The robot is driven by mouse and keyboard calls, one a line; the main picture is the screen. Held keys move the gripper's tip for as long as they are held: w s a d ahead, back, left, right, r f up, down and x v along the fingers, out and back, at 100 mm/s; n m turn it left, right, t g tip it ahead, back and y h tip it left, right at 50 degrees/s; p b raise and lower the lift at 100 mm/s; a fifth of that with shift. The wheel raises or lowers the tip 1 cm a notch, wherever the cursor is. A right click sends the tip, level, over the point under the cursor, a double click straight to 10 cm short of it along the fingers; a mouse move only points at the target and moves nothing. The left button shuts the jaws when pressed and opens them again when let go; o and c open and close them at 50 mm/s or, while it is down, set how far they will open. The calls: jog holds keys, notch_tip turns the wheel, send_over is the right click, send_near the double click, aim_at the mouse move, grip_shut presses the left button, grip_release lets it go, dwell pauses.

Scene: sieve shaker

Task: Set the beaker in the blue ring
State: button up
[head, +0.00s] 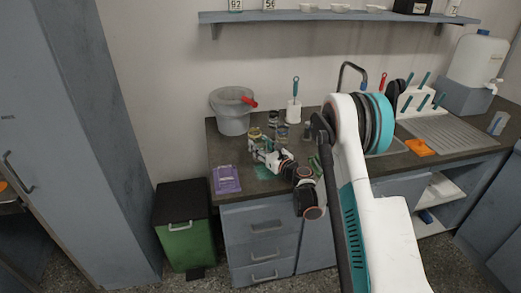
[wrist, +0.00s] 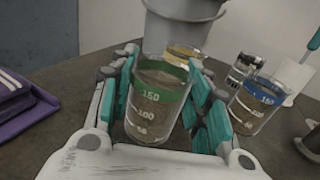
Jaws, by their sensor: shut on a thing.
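My gripper (wrist: 160,95) is shut on a clear beaker (wrist: 145,127) with a green band and white volume marks. The beaker stands roughly upright between the teal finger pads and holds brownish contents. I cannot tell whether its base touches the counter. In the head view, my gripper (head: 259,150) is low over the left part of the counter. A blue-banded beaker (wrist: 251,112) stands to the right of the held one. A yellow-banded beaker (wrist: 184,52) stands behind it, partly hidden. I cannot make out a separate blue ring on the counter.
A grey bucket (head: 233,117) stands at the back. A small labelled jar (wrist: 243,69) and a brush on a white stand (head: 294,111) are behind.

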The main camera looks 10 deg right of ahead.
jog(key=shift+f, duration=0.1)
jog(key=o, duration=1.1)
jog(key=shift+c, duration=0.2)
